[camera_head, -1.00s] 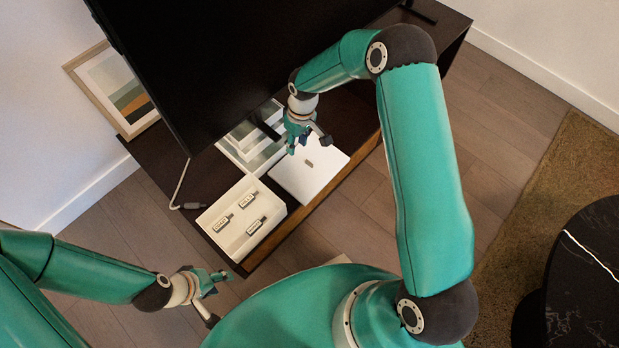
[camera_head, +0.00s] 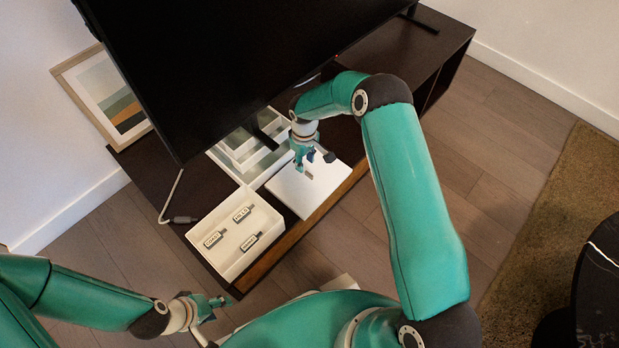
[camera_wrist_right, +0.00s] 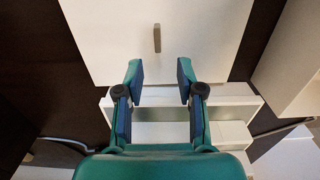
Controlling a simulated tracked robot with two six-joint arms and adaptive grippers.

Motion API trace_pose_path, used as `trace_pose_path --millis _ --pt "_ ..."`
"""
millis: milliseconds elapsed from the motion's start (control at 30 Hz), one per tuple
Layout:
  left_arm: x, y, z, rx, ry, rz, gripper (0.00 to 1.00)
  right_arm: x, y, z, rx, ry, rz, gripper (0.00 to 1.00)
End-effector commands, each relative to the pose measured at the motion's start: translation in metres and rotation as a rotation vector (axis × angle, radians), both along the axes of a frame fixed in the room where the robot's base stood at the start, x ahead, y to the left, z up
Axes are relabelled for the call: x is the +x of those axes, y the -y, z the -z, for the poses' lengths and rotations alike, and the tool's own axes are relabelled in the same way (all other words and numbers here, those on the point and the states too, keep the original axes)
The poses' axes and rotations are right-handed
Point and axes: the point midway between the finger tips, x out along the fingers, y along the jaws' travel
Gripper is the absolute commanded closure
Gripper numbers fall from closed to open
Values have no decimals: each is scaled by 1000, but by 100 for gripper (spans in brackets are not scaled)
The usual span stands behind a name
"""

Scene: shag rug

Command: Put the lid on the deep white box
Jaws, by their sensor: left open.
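The lid (camera_head: 287,191) is a flat white panel with a small grey handle, lying on the dark cabinet. It also shows in the right wrist view (camera_wrist_right: 110,35), with its handle (camera_wrist_right: 157,38) beyond my fingertips. A white box (camera_head: 229,240) stands left of the lid and holds 3 labelled dark items. Its edge shows in the right wrist view (camera_wrist_right: 300,60). My right gripper (camera_head: 315,158) is above the lid, close to the handle. In the right wrist view its fingers (camera_wrist_right: 160,75) are apart and empty. My left gripper (camera_head: 215,308) is open and empty, away from the cabinet's front.
A white compartmented tray (camera_head: 240,150) lies behind the lid, partly hidden by the large black screen (camera_head: 220,70). A grey cable (camera_head: 172,200) runs beside the box. A framed picture (camera_head: 105,95) leans at the left. Right of the lid, the cabinet top (camera_head: 435,50) is clear.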

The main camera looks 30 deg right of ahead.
Motion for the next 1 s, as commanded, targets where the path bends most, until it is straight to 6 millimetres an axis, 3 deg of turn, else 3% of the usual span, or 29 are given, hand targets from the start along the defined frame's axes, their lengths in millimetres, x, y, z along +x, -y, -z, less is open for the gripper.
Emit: trace_pose_path --millis 167,500,767,1000 --pt "0 0 4 0 0 0 53 -2 1 9 0 1 1 62" --pt "0 0 22 0 0 0 53 -10 7 52 0 0 -1 62" --pt "0 0 21 0 0 0 53 -10 7 54 0 1 -1 62" --pt "0 0 21 0 0 0 53 -10 7 54 0 1 -1 100"
